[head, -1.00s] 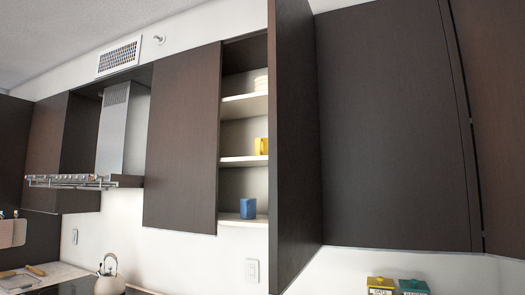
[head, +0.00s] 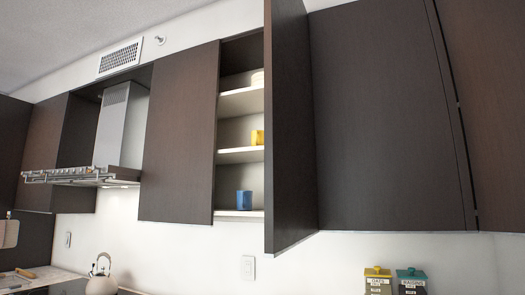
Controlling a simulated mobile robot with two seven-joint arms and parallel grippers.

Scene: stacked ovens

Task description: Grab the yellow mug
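The yellow mug (head: 257,137) stands on the middle shelf of an open wall cabinet in the head view. Its right part is hidden behind the open cabinet door (head: 287,130). A blue cup (head: 244,200) stands on the bottom shelf below it. A pale stack of dishes (head: 258,79) sits on the top shelf, also partly hidden by the door. Neither of my grippers shows in the head view.
The open door juts out just right of the shelves. A range hood (head: 118,135) hangs at the left. A kettle (head: 101,276) stands below on the counter. Two canisters with yellow (head: 378,273) and teal (head: 411,273) lids stand at the lower right.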

